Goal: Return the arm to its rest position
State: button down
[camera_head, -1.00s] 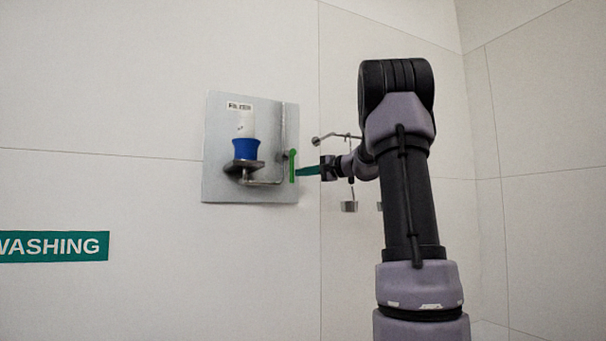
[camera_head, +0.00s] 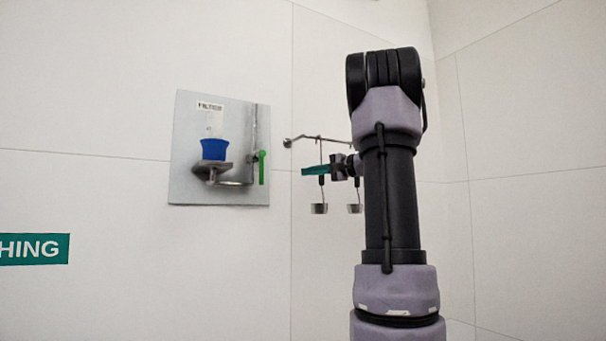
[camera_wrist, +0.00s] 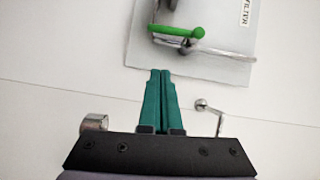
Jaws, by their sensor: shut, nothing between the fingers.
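My gripper (camera_head: 308,171) has teal fingers and points left toward the wall in the head view, to the right of the steel wall panel and apart from it. In the wrist view my gripper (camera_wrist: 160,73) has its fingers together with nothing between them. My arm stands upright on the right of the head view and bends at its top. The far side of the wrist is partly hidden behind the arm.
A steel panel (camera_head: 188,185) on the wall carries a blue and white filter (camera_head: 214,149) and a green lever (camera_head: 262,167). A wall rail (camera_head: 305,137) with hanging ladles (camera_head: 319,208) is close to my gripper. A teal sign (camera_head: 35,249) is at lower left.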

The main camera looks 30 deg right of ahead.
dwell(0.4)
jog(key=s+a+f+n+g+h, duration=0.1)
jog(key=s+a+f+g, duration=0.2)
jog(key=s+a+f, duration=0.45)
jog(key=s+a+f+n+g+h, duration=0.1)
jog(key=s+a+f+n+g, duration=0.2)
jog(key=a, duration=0.7)
jog(key=s+a+f+n+g+h, duration=0.1)
jog(key=s+f+h, duration=0.1)
jog(key=s+f, duration=0.4)
jog(key=s+a+f+n+h, duration=0.1)
jog(key=s+a+f+h, duration=0.1)
jog(key=s+f, duration=0.5)
jog(key=s+h, duration=0.1)
jog(key=s, duration=0.3)
jog(key=shift+s+a+n+g, duration=0.2)
jog(key=shift+n+g, duration=0.1)
jog(key=shift+g, duration=0.1)
